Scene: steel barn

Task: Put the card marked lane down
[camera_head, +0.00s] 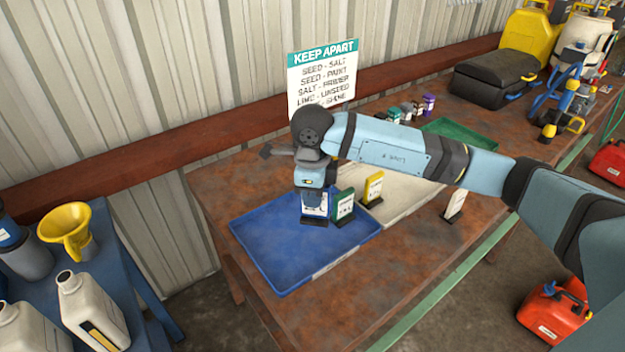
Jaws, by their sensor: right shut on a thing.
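My right gripper (314,190) points down over the right part of the blue tray (275,243). It is shut on a small white card (314,208) with a dark base. The card is upright, at or just above the tray floor; I cannot tell whether it touches. Its print is too small to read, so I cannot confirm the word lane. A green-edged card (344,204) stands close to its right, by the tray's right edge. A yellow-edged card (374,187) stands farther right, and a white card (455,203) stands near the table's front. My left gripper is out of view.
A pale tray (405,205) lies right of the blue one, partly behind my arm. A green tray (462,133) and several small jars are behind my arm. A KEEP APART sign (322,75) stands at the wall. The blue tray's left part is empty.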

